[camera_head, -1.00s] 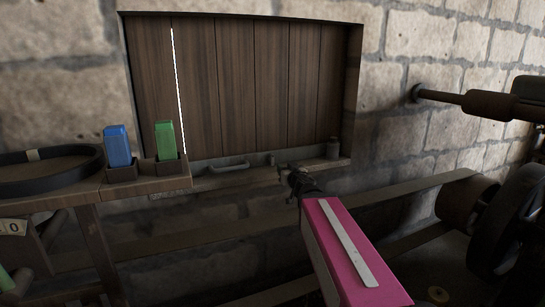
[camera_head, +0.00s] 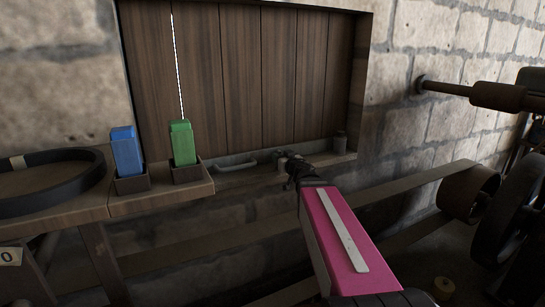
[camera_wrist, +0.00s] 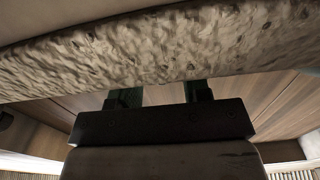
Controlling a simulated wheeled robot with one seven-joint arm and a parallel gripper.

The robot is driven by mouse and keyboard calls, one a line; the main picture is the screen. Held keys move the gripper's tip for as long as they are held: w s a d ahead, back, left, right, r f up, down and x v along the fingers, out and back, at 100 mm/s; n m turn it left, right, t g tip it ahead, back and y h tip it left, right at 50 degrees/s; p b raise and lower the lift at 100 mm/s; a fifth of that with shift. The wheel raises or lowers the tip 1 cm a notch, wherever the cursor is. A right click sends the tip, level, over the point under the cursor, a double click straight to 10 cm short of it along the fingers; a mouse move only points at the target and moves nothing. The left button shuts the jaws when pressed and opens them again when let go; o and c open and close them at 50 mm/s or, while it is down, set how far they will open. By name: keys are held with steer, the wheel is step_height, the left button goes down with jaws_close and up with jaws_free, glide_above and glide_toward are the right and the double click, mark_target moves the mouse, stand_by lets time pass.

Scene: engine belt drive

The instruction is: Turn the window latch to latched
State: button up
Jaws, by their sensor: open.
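The window (camera_head: 245,80) is closed off by dark wooden planks, with a thin bright gap near its left side. A grey curved handle (camera_head: 237,164) lies along the sill, left of my gripper. A small grey fitting at the sill beside my gripper may be the latch; my gripper partly covers it and I cannot tell its position. My gripper (camera_head: 288,162), on the pink arm link, is at the sill, open. Whether it touches the fitting is unclear. In the wrist view, its two dark fingers (camera_wrist: 160,95) stand apart, partly hidden behind a rough stone-like band.
A wooden bench (camera_head: 160,202) at left holds a blue block (camera_head: 126,151), a green block (camera_head: 182,143) and a black belt (camera_head: 50,180). A small grey cylinder (camera_head: 340,144) stands on the sill's right. Dark wheels and shafts (camera_head: 480,195) fill the right side.

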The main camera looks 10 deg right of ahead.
steer(key=shift+w+a, duration=0.15)
steer(key=shift+w, duration=0.45)
jaws_close()
